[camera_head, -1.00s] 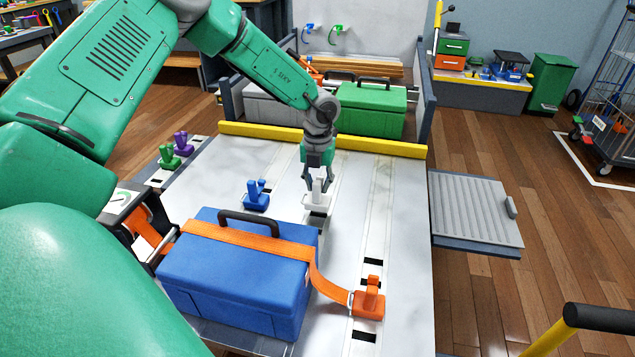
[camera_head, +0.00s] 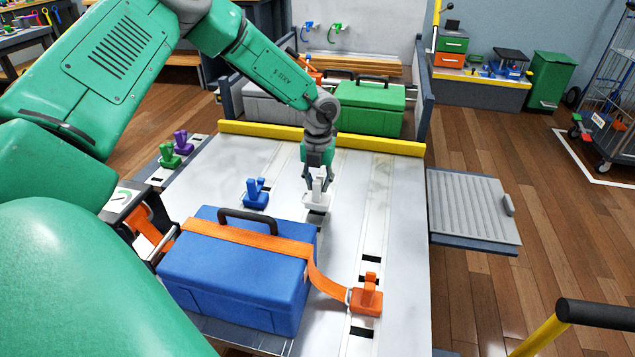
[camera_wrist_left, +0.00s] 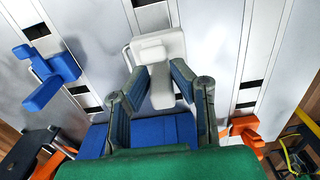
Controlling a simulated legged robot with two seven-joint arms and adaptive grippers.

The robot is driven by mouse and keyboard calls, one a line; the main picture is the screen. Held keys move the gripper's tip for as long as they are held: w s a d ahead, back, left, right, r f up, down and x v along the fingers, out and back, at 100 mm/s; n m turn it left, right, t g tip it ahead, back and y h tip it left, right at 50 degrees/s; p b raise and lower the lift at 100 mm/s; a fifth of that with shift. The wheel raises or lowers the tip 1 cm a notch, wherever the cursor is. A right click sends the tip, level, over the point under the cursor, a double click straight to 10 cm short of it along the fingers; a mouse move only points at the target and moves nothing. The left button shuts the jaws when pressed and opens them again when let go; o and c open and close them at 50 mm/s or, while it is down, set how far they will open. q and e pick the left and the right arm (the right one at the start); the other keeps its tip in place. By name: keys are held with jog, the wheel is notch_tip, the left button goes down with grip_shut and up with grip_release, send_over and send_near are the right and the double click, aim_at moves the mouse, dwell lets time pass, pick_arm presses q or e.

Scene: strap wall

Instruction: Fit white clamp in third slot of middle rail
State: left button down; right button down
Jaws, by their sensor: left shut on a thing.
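The white clamp (camera_head: 317,202) is upright at the middle rail (camera_head: 314,217), just behind the blue case. My left gripper (camera_head: 318,180) points down with its fingers shut on the clamp's upper part. In the left wrist view the white clamp (camera_wrist_left: 158,55) sits between the fingers of my left gripper (camera_wrist_left: 160,82), its base over the rail. A dark slot (camera_wrist_left: 152,17) shows beyond the clamp, and another lies close by its near side. I cannot tell whether the base is seated in a slot or resting on top. My right gripper is not in view.
A blue case (camera_head: 240,270) under an orange strap (camera_head: 245,240) stands in front. The strap runs to an orange clamp (camera_head: 367,294) on the right rail. A blue clamp (camera_head: 256,194) stands left of the white one. A yellow bar (camera_head: 321,139) crosses the far edge.

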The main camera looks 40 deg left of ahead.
pick_arm(q)
jog(key=shift+a, duration=0.1)
dwell(0.3)
jog(key=shift+p, duration=0.3)
jog(key=shift+f+b, duration=0.5)
jog(key=shift+f, duration=0.9)
jog(key=c, duration=1.3)
grip_release()
notch_tip(320, 180, up, 12)
jog(key=shift+f, duration=0.1)
